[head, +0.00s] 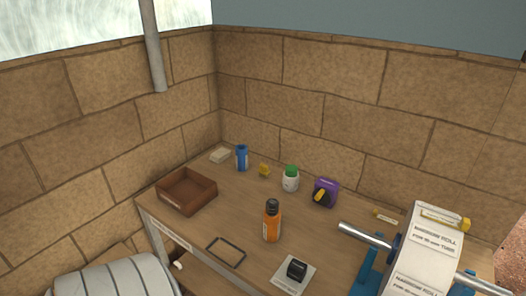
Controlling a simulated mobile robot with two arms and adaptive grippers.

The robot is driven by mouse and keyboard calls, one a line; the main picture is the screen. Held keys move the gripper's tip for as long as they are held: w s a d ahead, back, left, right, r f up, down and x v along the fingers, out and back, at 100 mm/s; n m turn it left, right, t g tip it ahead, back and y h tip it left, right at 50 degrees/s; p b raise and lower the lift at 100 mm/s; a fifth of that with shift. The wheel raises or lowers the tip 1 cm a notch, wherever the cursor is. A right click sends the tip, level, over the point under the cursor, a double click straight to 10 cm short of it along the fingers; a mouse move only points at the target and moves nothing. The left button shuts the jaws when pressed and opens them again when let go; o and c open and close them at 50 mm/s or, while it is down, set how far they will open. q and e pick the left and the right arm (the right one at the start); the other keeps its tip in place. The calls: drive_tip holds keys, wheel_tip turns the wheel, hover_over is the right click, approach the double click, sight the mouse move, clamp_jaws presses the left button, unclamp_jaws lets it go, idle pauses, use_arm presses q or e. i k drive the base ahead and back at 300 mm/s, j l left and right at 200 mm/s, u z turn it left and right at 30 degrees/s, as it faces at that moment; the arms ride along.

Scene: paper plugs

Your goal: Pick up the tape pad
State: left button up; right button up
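No object is clearly marked as a tape pad, and I cannot tell which one it is. A purple block with a black and yellow front (325,192) stands towards the back of the wooden table (210,222). A small black block (297,269) rests on a white card (290,287) at the front edge. A flat pale pad (220,155) lies in the back left corner. Neither of my grippers is in view.
A brown open tray (187,204) sits at the left. An orange bottle (272,222), a blue can (242,158), a green-topped white jar (291,179), a small yellow item (264,170) and a black frame (226,251) stand or lie about.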

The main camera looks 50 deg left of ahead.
sight(297, 270)
drive_tip(key=u, duration=1.25)
